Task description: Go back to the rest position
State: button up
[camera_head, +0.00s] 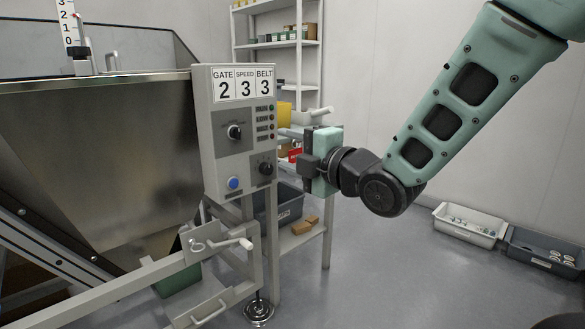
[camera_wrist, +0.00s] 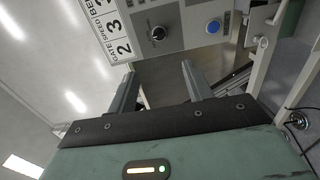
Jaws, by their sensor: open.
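My gripper (camera_head: 308,172) is in front of and to the right of the grey control panel (camera_head: 205,135) in the head view. In the wrist view my gripper (camera_wrist: 157,84) has its two fingers apart with nothing between them. The panel carries a sign reading GATE 2, SPEED 3, BELT 3. Below it are a black knob (camera_head: 234,132), a lower black knob (camera_head: 265,168) and a blue button (camera_head: 233,183). In the wrist view one black knob (camera_wrist: 158,33) and the blue button (camera_wrist: 213,26) show beyond the fingers. The fingers look clear of the panel.
A metal hopper (camera_head: 110,150) stands at the left, with a handled lever (camera_head: 235,244) below the panel. A shelf rack (camera_head: 275,44) stands behind. A white bin (camera_head: 466,230) and a grey bin (camera_head: 545,255) lie at the right. The floor at lower right is mostly clear.

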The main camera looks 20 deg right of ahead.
jog(key=shift+s+d, duration=0.1)
jog(key=shift+s, duration=0.15)
dwell(0.4)
jog(key=s+a+f+m+g+h, duration=0.2)
jog(key=s+a+f+m+g, duration=0.5)
jog(key=f, duration=0.4)
jog(key=s+f+m+g+h, duration=0.25)
jog(key=s+m+g, duration=0.2)
jog(key=s, duration=0.55)
jog(key=s+f+m+g+h, duration=0.25)
jog(key=s+f+g, duration=0.2)
jog(key=s, duration=0.55)
notch_tip(320, 180, up, 39)
jog(key=s+p, duration=0.1)
jog(key=p, duration=3.7)
jog(key=shift+m+g+y+p, duration=0.3)
jog(key=shift+m+y, duration=0.1)
